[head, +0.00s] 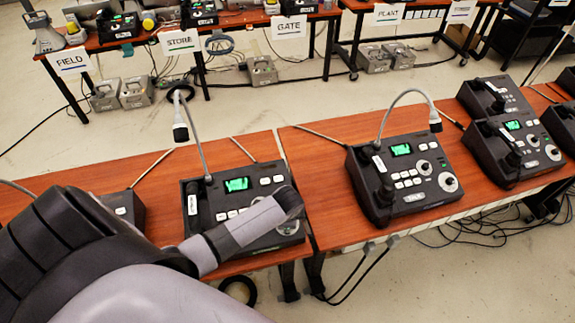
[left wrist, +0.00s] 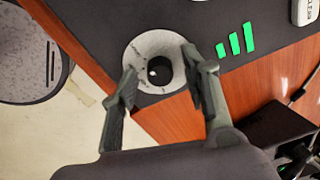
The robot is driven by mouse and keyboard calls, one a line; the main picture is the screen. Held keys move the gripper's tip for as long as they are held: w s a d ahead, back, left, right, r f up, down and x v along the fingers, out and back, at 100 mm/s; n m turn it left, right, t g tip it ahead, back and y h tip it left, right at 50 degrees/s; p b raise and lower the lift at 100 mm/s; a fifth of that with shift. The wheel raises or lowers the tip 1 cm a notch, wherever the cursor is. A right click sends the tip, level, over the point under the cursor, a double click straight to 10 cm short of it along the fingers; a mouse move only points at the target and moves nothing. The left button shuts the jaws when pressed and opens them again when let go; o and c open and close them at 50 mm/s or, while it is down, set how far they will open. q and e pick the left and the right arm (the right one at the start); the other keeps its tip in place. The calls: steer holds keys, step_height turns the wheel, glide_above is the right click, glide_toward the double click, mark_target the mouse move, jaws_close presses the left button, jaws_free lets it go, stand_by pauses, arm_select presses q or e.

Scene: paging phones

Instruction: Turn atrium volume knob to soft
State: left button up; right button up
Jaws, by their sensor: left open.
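In the left wrist view a round pale dial plate (left wrist: 147,43) with a dark knob (left wrist: 158,71) at its centre sits at the edge of a dark console. Rising green bars (left wrist: 235,41) are printed beside it. My left gripper (left wrist: 159,61) is open, with one finger on each side of the knob; I cannot tell whether they touch it. In the head view my left arm reaches over a desk phone (head: 237,184) with a lit green screen. I cannot read an atrium label. My right gripper is not in view.
Another phone (head: 403,174) with a bent-neck microphone (head: 434,119) stands on the table to the right. A second microphone (head: 181,131) rises behind the phone under my arm. A back table carries signs, including STORE (head: 180,41). Cables hang below the front tables.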

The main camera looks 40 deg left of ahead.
arm_select(q)
steer(key=shift+c, duration=0.3)
jaws_close()
stand_by(0.3)
